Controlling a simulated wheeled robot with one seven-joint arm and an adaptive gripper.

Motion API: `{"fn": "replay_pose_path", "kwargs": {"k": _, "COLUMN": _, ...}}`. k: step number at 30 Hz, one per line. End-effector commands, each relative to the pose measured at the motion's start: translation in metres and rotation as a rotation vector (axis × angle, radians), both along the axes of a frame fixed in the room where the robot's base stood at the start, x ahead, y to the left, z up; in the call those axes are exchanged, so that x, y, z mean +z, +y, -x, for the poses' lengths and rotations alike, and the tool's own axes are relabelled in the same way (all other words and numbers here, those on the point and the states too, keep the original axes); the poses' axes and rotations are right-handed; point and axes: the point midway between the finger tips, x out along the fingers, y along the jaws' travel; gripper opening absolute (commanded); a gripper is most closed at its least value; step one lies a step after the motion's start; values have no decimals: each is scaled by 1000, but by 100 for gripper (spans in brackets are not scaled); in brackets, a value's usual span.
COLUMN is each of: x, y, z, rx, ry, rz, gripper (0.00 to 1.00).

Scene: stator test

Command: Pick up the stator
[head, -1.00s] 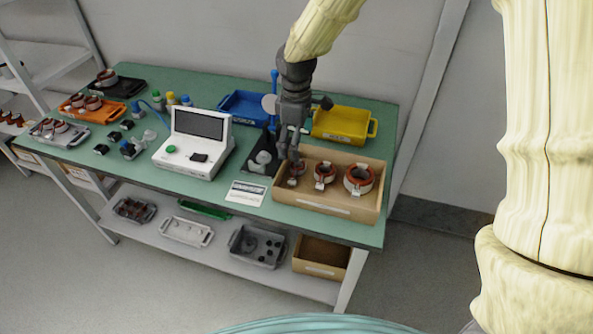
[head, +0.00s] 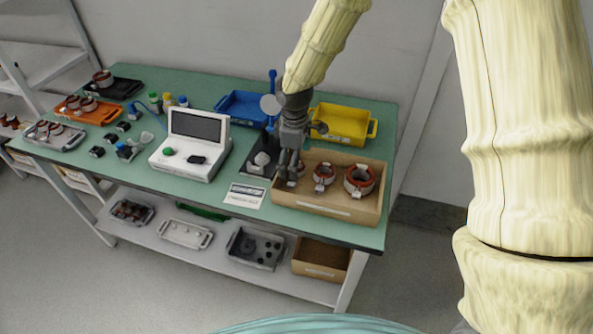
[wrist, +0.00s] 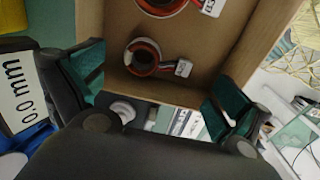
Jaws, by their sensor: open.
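Several copper-and-grey stators sit in the cardboard box (head: 325,207) at the table's right end. A larger one (head: 359,181) is at the right and a smaller one (head: 323,173) is in the middle. The leftmost is mostly hidden behind my gripper (head: 288,172), which points down over the box's left end. In the wrist view my gripper (wrist: 160,84) is open, with teal pads spread and nothing between them. A stator (wrist: 143,60) with a white tag lies beyond the fingers on the box floor, apart from them. Another stator (wrist: 160,4) is cut off by the top edge.
A yellow bin (head: 342,124) and a blue bin (head: 240,106) stand behind the box. A dark stand (head: 257,163) is close to the left of my gripper. A white device with a screen (head: 192,145) and a printed card (head: 244,195) are further left.

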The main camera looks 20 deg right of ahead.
Motion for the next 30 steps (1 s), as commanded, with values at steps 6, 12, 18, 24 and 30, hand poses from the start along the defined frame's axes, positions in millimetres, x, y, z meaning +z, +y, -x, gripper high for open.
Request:
{"fn": "replay_pose_path", "kwargs": {"k": 6, "x": -22, "y": 2, "z": -3, "rx": 0, "ry": 2, "rz": 0, "gripper": 100}}
{"fn": "replay_pose_path", "kwargs": {"k": 12, "x": -39, "y": 3, "z": -3, "rx": 1, "ry": 0, "rz": 0, "gripper": 100}}
{"fn": "replay_pose_path", "kwargs": {"k": 18, "x": -43, "y": 3, "z": -3, "rx": 1, "ry": -1, "rz": 1, "gripper": 100}}
{"fn": "replay_pose_path", "kwargs": {"k": 24, "x": -42, "y": 3, "z": -3, "rx": 1, "ry": 0, "rz": 0, "gripper": 87}}
{"fn": "replay_pose_path", "kwargs": {"k": 30, "x": -42, "y": 2, "z": -3, "rx": 1, "ry": 0, "rz": 0, "gripper": 54}}
